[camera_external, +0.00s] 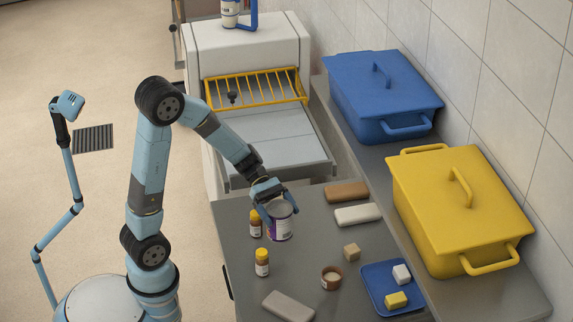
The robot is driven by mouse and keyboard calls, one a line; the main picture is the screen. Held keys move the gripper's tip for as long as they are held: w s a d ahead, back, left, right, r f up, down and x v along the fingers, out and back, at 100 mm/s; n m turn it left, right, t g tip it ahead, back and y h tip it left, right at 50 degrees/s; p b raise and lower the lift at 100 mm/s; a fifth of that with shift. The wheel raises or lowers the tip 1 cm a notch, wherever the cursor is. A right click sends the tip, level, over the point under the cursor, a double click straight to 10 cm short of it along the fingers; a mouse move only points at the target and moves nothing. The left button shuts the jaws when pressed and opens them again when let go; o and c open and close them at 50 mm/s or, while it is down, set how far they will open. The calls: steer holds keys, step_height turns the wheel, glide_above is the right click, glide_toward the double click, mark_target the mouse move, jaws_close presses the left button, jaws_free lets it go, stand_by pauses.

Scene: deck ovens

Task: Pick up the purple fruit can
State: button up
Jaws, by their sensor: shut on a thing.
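The purple fruit can (280,226) is a cylinder with a purple and white label and a grey top. It stands upright at the back left part of the grey table. My gripper (278,200) reaches down from the upper left and is shut on the can near its top. The fingers cover part of the can's upper side. I cannot tell whether the can's base is touching the table.
A yellow-capped bottle (255,224) stands close left of the can, another (262,262) in front. A brown block (347,192) and a white block (358,215) lie right. A blue tray (378,272), small cup (331,278) and large yellow box (455,200) are further right.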

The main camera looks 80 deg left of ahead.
steer(key=s+r, duration=0.4)
steer(key=s, duration=0.5)
steer(key=shift+s+a+r, duration=0.15)
steer(key=shift+s+r, duration=0.2)
steer(key=shift+r, duration=0.05)
